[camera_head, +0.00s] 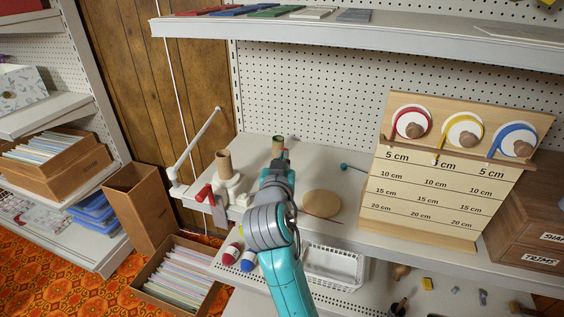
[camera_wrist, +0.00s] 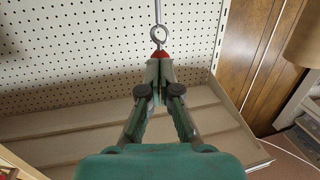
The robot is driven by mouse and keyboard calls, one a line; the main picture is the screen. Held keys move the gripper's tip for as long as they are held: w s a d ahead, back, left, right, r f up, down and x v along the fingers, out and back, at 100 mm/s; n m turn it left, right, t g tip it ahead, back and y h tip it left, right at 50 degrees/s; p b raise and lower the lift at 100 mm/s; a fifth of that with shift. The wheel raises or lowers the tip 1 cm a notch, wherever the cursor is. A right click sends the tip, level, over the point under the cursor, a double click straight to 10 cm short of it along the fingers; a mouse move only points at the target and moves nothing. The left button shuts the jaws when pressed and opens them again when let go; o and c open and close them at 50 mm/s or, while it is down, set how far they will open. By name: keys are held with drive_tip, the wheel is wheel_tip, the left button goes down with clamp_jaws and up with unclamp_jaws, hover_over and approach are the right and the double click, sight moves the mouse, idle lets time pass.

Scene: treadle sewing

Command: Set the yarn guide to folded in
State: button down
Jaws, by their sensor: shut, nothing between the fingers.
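A white yarn winder (camera_head: 232,190) with a brown cone (camera_head: 223,161) and a red crank handle (camera_head: 203,193) stands at the shelf's left end. A slim white arm (camera_head: 198,139) slants up and right from its left side. In the wrist view a thin rod ends in a metal eyelet (camera_wrist: 158,34) with a red piece (camera_wrist: 159,54) below it, right at my fingertips; I take it for the yarn guide. My gripper (camera_head: 279,164) is shut, right of the cone; it also shows in the wrist view (camera_wrist: 159,66). Whether the tips touch the red piece cannot be told.
A round wooden disc (camera_head: 322,204) and a ribbon display board (camera_head: 432,185) stand to the right. An upper shelf (camera_head: 370,36) overhangs the back. A white basket (camera_head: 335,266) is below.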

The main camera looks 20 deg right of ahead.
drive_tip(key=shift+w+d+n+y, duration=0.1)
drive_tip(key=shift+w+n+y, duration=0.3)
drive_tip(key=shift+y, duration=0.2)
drive_tip(key=w+a+n+t+y, duration=0.1)
drive_tip(key=w+n+y, duration=0.4)
drive_tip(key=w+y, duration=0.2)
drive_tip(key=shift+w+a+y, duration=0.3)
drive_tip(key=shift+w+a, duration=0.05)
drive_tip(key=shift+w, duration=0.2)
idle(0.4)
idle(0.5)
